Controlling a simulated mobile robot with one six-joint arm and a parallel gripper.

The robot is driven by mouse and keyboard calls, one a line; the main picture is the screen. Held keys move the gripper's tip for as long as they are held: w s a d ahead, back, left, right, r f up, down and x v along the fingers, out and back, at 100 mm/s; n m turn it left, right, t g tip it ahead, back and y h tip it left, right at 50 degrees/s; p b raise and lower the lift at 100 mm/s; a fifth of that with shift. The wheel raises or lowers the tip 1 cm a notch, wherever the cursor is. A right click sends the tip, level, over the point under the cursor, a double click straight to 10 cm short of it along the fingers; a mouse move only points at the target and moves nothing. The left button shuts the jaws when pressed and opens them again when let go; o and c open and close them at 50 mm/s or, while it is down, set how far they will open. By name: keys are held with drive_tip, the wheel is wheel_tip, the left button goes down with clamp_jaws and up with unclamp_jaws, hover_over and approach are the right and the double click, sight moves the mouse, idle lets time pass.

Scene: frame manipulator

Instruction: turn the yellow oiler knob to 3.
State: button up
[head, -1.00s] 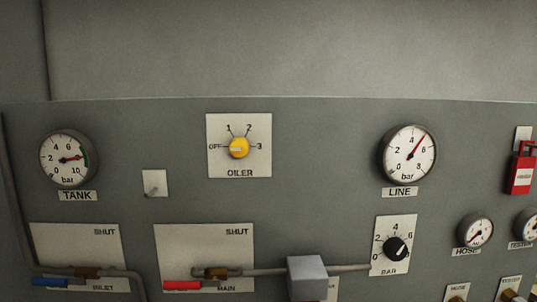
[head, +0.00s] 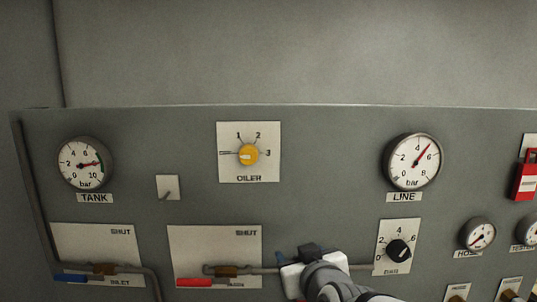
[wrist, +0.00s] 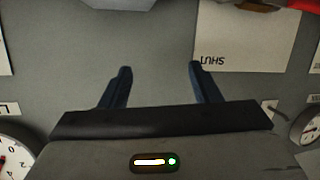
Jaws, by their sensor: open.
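The yellow oiler knob (head: 249,155) sits on a light square plate (head: 230,174) in the upper middle of the panel in the head view. Its pale pointer mark lies toward the left, at OFF; 1, 2 and 3 are marked around it, with 3 at the right. My gripper (head: 294,254) is low in the head view, below and right of the knob and well apart from it. In the wrist view my gripper (wrist: 160,72) shows two dark blue fingers spread apart with nothing between them. I cannot make out the knob in the wrist view.
The line gauge (head: 412,161) and black bar knob (head: 399,251) are at the right. The tank gauge (head: 85,163) and small switch plate (head: 160,181) are at the left. A red-handled valve (head: 195,282) and pipe run along the bottom. The panel around the oiler plate is clear.

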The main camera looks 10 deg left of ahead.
drive_tip(key=a+r+n+t+y+p, duration=0.1)
drive_tip(key=a+r+t+y, duration=0.15)
drive_tip(key=a+r, duration=0.45)
drive_tip(key=t+p, duration=0.2)
drive_tip(key=t, duration=0.3)
approach(249, 158)
drive_tip(key=w+r, duration=0.1)
drive_tip(key=shift+h, duration=0.25)
drive_tip(key=p+x, duration=0.1)
drive_tip(key=x, duration=0.1)
drive_tip(key=p+x, duration=0.1)
drive_tip(key=x, duration=0.4)
drive_tip(key=shift+w+a+p, duration=0.3)
drive_tip(key=shift+a+p, duration=0.1)
